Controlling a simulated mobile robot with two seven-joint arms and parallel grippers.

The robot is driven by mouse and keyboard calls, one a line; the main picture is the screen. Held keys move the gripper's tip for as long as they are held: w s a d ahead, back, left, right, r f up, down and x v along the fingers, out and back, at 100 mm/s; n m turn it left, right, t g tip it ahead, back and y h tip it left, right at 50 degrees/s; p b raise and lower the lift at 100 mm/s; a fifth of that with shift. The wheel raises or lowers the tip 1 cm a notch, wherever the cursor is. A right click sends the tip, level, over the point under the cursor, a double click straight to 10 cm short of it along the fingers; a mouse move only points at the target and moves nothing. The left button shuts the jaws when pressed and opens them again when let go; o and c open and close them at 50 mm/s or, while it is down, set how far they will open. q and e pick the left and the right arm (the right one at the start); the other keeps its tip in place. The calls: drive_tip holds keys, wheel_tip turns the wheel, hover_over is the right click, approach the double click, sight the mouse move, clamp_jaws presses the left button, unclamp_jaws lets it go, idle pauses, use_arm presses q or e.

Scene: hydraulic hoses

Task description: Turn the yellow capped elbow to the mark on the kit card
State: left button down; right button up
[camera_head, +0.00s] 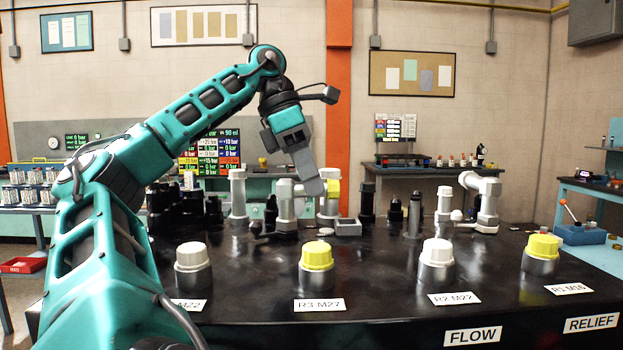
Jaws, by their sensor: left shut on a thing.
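My left arm comes in from the left, and its gripper (318,187) points down over the middle of the black table. It is shut on the yellow capped elbow, whose yellow part (334,187) shows just right of the fingers. A pale grey-white fitting body (328,208) stands directly below the fingers. The fingers hide part of the elbow, so its exact angle cannot be told. I cannot pick out the kit card or its mark with certainty. My right gripper is not in view.
Capped ports stand along the front of the black table (390,318), including yellow-capped R3 M27 (317,257) and white-capped R2 M22 (437,253). Grey-white elbow fittings (284,205) (487,200) and dark cylinders stand behind. A small grey tray (348,228) lies near the gripper.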

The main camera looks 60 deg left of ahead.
use_arm(q)
drive_tip(key=shift+r, duration=0.1)
drive_tip(key=c, duration=0.8)
unclamp_jaws()
drive_tip(key=shift+s+a+r, duration=0.15)
drive_tip(key=shift+r, duration=0.2)
drive_tip(key=p+v, duration=0.2)
drive_tip(key=v, duration=0.3)
drive_tip(key=shift+r+p, duration=0.15)
drive_tip(key=shift+p, duration=0.2)
drive_tip(key=shift+v, duration=3.4)
drive_tip(key=shift+s, duration=0.1)
